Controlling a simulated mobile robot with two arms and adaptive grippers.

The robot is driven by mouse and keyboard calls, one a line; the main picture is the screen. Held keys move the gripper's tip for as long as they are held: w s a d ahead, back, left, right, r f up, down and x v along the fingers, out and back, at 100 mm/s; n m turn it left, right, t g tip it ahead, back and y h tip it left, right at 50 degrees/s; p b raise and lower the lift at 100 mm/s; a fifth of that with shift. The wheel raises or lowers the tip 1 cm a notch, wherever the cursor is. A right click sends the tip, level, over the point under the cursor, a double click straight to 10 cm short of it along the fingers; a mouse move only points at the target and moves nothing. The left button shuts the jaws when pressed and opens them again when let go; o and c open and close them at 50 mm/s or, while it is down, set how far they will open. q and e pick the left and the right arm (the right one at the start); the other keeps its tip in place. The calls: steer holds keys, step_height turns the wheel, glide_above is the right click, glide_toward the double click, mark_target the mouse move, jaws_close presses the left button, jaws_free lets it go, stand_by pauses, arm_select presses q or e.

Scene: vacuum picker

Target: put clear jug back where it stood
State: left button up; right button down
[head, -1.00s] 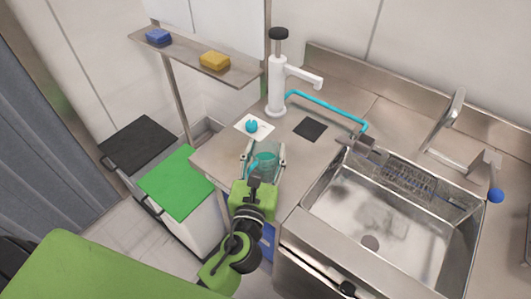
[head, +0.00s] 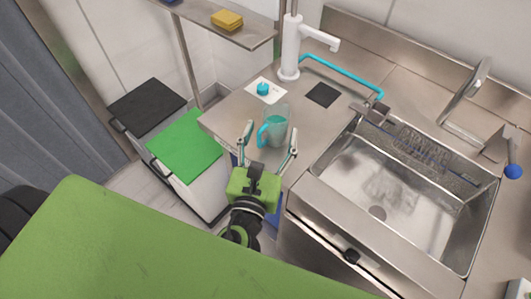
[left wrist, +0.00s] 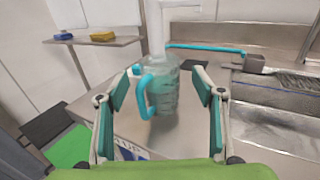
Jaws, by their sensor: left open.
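The clear jug (head: 276,128), with a teal handle and teal-tinted contents, stands upright on the steel counter near its front edge, left of the sink. It also shows in the left wrist view (left wrist: 163,88), between and beyond the fingers, with its handle toward the left. My left gripper (head: 269,145) is open, its fingers spread on the near side of the jug and apart from it. In the left wrist view my left gripper (left wrist: 165,95) holds nothing. My right gripper is not in view.
A white card with a teal knob (head: 263,89) and a dark square (head: 322,95) lie nearby on the counter. The sink (head: 390,195) is at right; a green-lidded bin (head: 185,146) is at left.

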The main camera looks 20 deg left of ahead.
arm_select(q)
steer(key=shift+s+d+b, duration=0.2)
steer(key=shift+s+b, duration=0.2)
steer(key=shift+s, duration=0.95)
steer(key=shift+s+d+b, duration=0.15)
steer(key=shift+s+b, duration=0.2)
steer(key=shift+s, duration=1)
